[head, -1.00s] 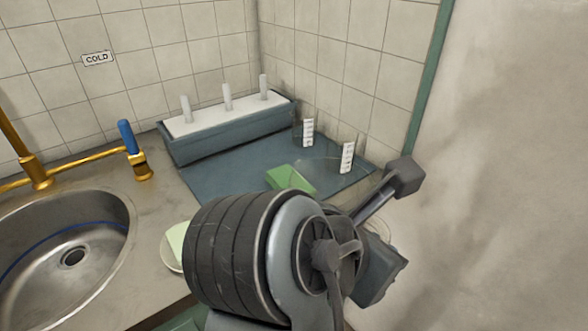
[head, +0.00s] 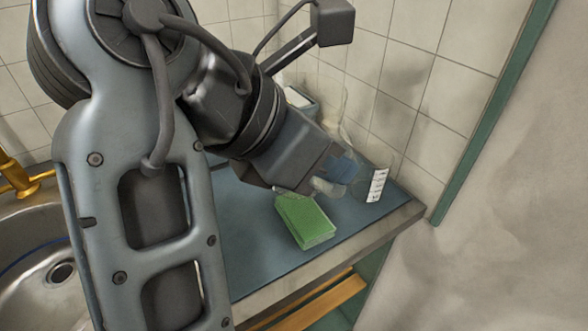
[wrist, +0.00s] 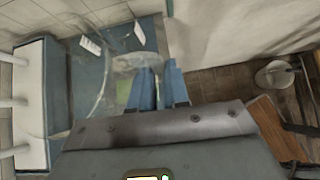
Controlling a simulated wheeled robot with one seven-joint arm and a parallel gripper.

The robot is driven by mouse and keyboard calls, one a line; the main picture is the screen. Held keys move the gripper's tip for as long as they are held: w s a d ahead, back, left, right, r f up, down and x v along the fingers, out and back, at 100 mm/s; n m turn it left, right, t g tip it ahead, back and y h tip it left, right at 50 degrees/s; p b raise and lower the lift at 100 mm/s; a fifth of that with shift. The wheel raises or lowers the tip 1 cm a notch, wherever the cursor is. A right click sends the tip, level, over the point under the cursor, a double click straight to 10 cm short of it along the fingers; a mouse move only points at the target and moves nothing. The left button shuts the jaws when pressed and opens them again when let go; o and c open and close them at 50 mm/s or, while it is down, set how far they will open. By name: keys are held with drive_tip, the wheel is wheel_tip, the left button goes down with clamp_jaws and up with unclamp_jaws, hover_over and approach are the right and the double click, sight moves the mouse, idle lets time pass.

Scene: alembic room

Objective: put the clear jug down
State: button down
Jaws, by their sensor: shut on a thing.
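My gripper (head: 342,170) is over the right part of the blue-grey mat (head: 255,255), with its blue fingers partly showing beyond the wrist. In the wrist view the fingers (wrist: 160,82) are close together. They are shut on the clear jug (wrist: 104,75), whose faint curved outline shows to their left. A pale glassy part (head: 328,187) shows by the fingertips in the head view. Most of the jug is see-through or hidden behind my gripper, and I cannot tell whether its base touches the mat.
A clear vessel with a white scale label (head: 376,185) stands right of my gripper, near the wall. A green block (head: 305,220) lies on the mat in front. The counter edge (head: 400,220) is close on the right. A white-topped rack (wrist: 30,95) is at left; the sink (head: 50,265) is far left.

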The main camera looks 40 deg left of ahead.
drive_tip(key=w+a+f+b, duration=0.1)
drive_tip(key=a+f, duration=0.9)
drive_tip(key=a, duration=0.1)
drive_tip(key=shift+f, duration=0.25)
drive_tip(key=shift+w, duration=0.1)
drive_tip(key=c, duration=1.1)
unclamp_jaws()
drive_tip(key=shift+f, duration=0.15)
drive_tip(key=v, duration=1.2)
